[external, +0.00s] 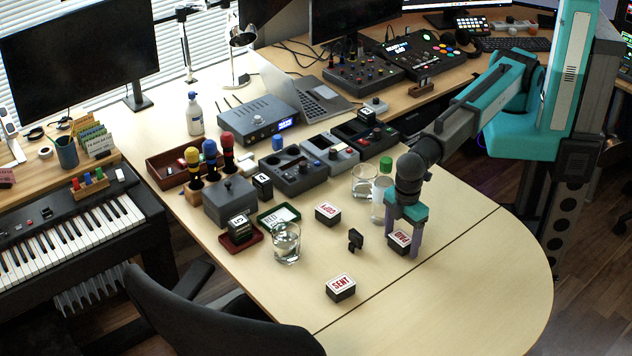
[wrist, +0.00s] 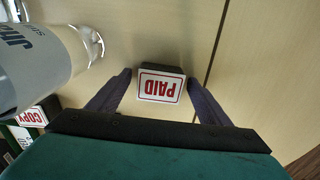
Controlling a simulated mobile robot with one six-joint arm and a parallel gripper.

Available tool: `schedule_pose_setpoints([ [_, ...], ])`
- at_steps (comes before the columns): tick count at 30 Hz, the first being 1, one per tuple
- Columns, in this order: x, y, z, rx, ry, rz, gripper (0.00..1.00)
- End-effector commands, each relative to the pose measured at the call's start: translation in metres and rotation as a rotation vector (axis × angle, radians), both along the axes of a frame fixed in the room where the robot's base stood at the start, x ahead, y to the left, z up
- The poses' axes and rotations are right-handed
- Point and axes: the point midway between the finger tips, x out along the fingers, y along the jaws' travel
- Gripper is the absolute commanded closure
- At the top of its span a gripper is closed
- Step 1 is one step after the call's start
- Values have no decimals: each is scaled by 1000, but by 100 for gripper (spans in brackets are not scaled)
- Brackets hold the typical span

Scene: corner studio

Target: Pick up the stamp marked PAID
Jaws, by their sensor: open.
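The PAID stamp (wrist: 160,86) is a dark block with a white top and red letters. It lies on the light wood table between the two fingertips of my gripper (wrist: 158,84) in the wrist view. In the external view the PAID stamp (external: 402,239) shows partly behind the purple fingers of my gripper (external: 403,246). The gripper is open and points down, with a finger on each side of the stamp. A narrow gap shows on each side in the wrist view. I cannot tell whether the fingertips touch the table.
A bottle with a green cap (external: 385,166) and a glass (external: 364,182) stand close behind my gripper. The COPY stamp (external: 328,213), a small black object (external: 355,239) and the SENT stamp (external: 341,287) lie to the left. The table's right end is clear.

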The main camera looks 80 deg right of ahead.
Motion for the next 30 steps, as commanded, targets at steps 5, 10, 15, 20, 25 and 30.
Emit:
schedule_pose_setpoints([
  [5,0,0,0,0,0,0,28],
  [10,0,0,0,0,0,0,28],
  [15,0,0,0,0,0,0,48],
  [20,0,0,0,0,0,0,73],
  [25,0,0,0,0,0,0,73],
  [30,0,0,2,0,0,0,73],
])
